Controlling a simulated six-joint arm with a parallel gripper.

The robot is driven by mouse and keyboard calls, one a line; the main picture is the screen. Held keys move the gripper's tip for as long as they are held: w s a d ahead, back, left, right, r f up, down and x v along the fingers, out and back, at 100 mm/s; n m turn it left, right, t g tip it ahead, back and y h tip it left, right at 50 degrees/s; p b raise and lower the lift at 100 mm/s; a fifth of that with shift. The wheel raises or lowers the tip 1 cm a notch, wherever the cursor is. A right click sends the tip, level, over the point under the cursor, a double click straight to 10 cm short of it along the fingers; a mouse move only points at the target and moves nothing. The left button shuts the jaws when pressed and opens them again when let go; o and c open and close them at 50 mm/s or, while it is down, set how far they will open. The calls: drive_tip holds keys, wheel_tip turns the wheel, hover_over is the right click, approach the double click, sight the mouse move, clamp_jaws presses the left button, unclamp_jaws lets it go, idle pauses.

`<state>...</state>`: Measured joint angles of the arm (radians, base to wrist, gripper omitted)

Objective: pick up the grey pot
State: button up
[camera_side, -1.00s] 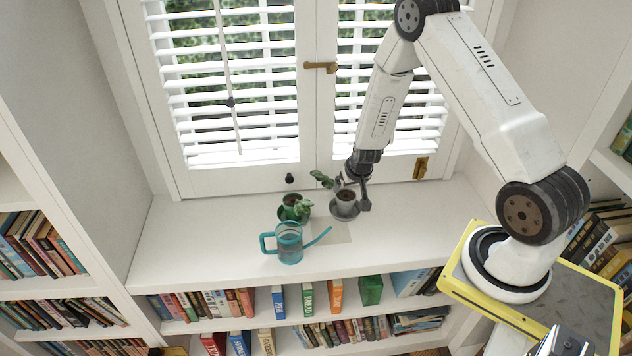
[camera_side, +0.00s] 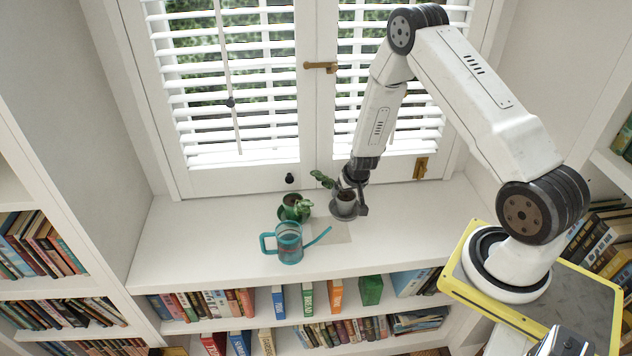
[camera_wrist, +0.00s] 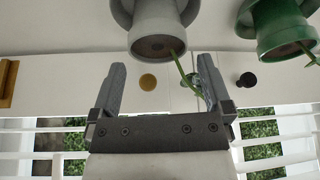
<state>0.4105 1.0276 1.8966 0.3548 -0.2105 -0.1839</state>
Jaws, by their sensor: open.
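The grey pot (camera_side: 346,198) stands upright on its grey saucer (camera_side: 342,212) on the white sill, with a green plant (camera_side: 323,179) leaning left. My gripper (camera_side: 354,196) is right at the pot in the side view, overlapping it. In the wrist view, the pot (camera_wrist: 158,25) is at the top centre, its dark soil and a green stem showing. My gripper (camera_wrist: 160,62) is open there, its two fingers apart and pointing toward the pot's rim. The side view does not show clearly whether the fingers touch the pot.
A green potted plant (camera_side: 295,208) stands just left of the grey pot. A teal watering can (camera_side: 289,243) is in front of it, its spout pointing right. The shuttered window (camera_side: 235,90) is close behind. The sill is clear to the right and far left.

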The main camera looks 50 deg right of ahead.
sight(346, 196)
drive_tip(key=shift+s+x, duration=0.2)
drive_tip(key=shift+x, duration=2.2)
clamp_jaws()
drive_tip(key=shift+r, duration=0.2)
drive_tip(key=shift+r, duration=0.8)
drive_tip(key=s+a+r, duration=0.5)
drive_tip(key=s+r, duration=0.6)
drive_tip(key=s, duration=0.2)
